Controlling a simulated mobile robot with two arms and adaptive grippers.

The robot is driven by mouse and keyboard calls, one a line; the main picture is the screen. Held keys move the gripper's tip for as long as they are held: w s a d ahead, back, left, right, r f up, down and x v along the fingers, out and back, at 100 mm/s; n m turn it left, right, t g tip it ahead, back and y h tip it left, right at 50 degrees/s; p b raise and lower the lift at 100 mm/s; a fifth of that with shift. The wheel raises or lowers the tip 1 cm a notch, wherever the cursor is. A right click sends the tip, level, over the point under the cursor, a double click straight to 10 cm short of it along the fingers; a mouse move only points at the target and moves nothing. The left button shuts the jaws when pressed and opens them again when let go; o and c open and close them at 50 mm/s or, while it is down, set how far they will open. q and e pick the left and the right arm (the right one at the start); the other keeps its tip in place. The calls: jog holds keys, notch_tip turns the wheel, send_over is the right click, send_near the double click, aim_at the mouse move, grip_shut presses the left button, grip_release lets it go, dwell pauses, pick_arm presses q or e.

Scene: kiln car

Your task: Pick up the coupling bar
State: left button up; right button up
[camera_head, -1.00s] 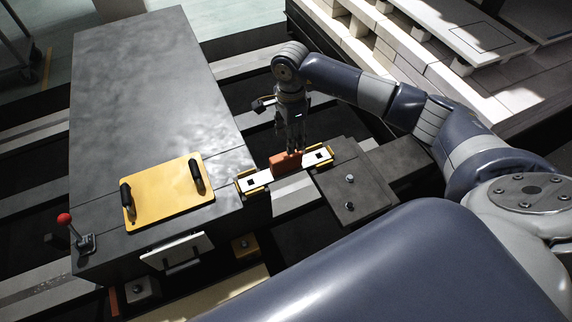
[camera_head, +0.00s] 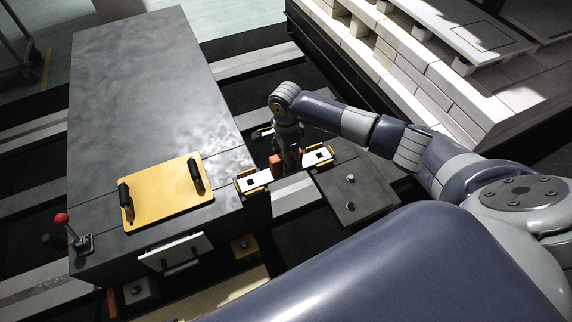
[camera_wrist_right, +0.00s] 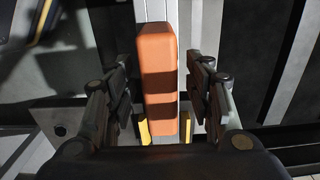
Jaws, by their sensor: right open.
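The coupling bar is a white bar (camera_head: 257,180) with an orange grip block (camera_head: 276,165) in its middle. It lies across a gap, its ends in yellow-edged seats on the dark block and on a dark plate. My right gripper (camera_head: 289,162) is down at the orange block and hides part of it. In the right wrist view the open fingers (camera_wrist_right: 162,88) stand either side of the orange block (camera_wrist_right: 158,50), with gaps showing on both sides. My left gripper is not in view.
A yellow plate with two black handles (camera_head: 163,212) lies on the dark block (camera_head: 145,90), left of the bar. A red-knobbed lever (camera_head: 62,218) stands at its corner. The dark plate with bolts (camera_head: 352,205) is right. Pale bricks (camera_head: 440,75) are stacked at back right.

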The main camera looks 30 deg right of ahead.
grip_shut()
jog(key=shift+w+r, duration=0.1)
jog(key=shift+r, duration=0.05)
jog(key=shift+r, duration=0.1)
